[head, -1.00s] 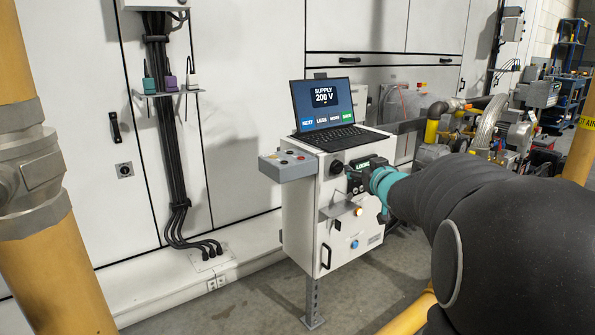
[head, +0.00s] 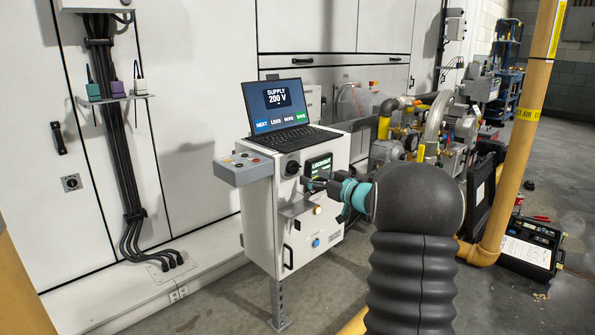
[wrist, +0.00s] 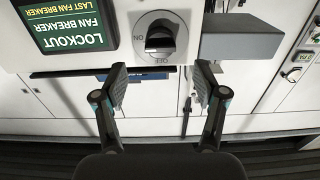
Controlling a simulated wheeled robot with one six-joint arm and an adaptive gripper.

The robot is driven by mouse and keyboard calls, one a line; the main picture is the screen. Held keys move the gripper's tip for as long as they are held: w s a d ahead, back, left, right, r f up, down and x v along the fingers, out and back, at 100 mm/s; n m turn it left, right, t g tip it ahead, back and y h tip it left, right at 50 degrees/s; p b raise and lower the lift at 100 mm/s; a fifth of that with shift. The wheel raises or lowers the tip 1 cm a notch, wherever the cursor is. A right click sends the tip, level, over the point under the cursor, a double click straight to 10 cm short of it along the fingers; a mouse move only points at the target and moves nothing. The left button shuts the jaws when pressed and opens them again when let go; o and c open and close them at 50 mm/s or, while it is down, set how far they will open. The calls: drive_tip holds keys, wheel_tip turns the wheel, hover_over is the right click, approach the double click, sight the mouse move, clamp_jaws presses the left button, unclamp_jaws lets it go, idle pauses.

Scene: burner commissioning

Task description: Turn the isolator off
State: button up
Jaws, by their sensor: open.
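The isolator is a black rotary knob (wrist: 160,42) on a pale round plate on the white cabinet's front. In the wrist view, which is upside down, ON is lettered left of the knob and OFF below it. The knob's grip bar lies about level in that picture, in line with ON. In the head view the knob (head: 292,168) sits under the laptop. My gripper (wrist: 160,72) is open and empty, its two fingers apart on either side below the knob, not touching it. In the head view my gripper (head: 306,182) is in front of the cabinet, just right of and below the knob.
A green lockout display (wrist: 67,24) is beside the knob. A grey button box (head: 243,168) juts from the cabinet's left side. A laptop (head: 283,107) showing SUPPLY 200 V stands on top. A small shelf (head: 297,208) is below. Yellow pipes (head: 512,150) stand at right.

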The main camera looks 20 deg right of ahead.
sight(298, 170)
drive_tip(key=x, duration=0.8)
drive_tip(key=shift+s, duration=0.1)
drive_tip(key=c, duration=1.1)
